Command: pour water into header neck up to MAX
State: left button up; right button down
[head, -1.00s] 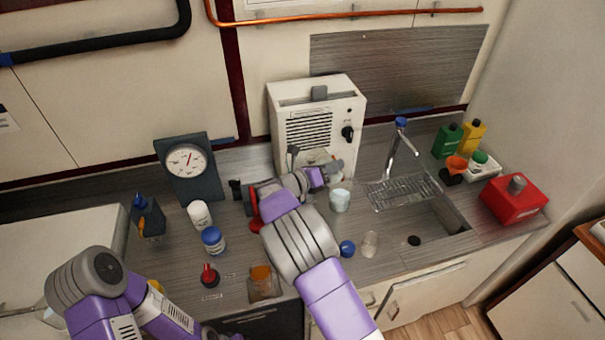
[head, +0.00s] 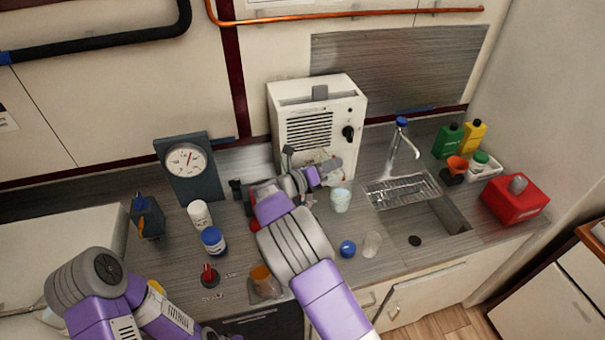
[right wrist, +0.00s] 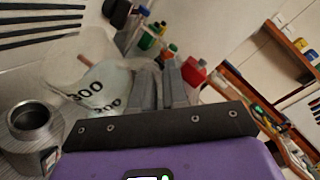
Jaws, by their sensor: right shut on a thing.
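My right gripper (right wrist: 170,88) is shut on a clear measuring jug (right wrist: 95,85) marked 300 and 200, with pale clear contents. In the head view the gripper (head: 318,176) is in front of the white heater-like box, and the jug is mostly hidden behind it. In the right wrist view an open round metal neck (right wrist: 32,118) stands at the left, close to the jug. It looks like the header neck. I see no stream of water between them, and no MAX mark is legible. My left arm is at lower left in the head view; its gripper is out of view.
The white vented box (head: 318,120) stands behind my right gripper. A pale cup (head: 340,200), a blue cap (head: 347,249) and a clear glass (head: 371,244) are to the right. The sink (head: 425,228) and a red can (head: 515,198) lie farther right. A dial gauge (head: 187,162) is left.

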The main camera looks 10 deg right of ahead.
jog(key=shift+w+a, duration=0.1)
dwell(0.4)
jog(key=shift+n+b, duration=0.3)
jog(key=shift+a+r+h, duration=0.1)
jog(key=shift+h, duration=0.2)
jog(key=shift+w+n, duration=0.1)
jog(key=shift+n, duration=0.2)
jog(key=shift+p, duration=0.3)
jog(key=shift+h, duration=0.3)
jog(key=shift+a, duration=0.15)
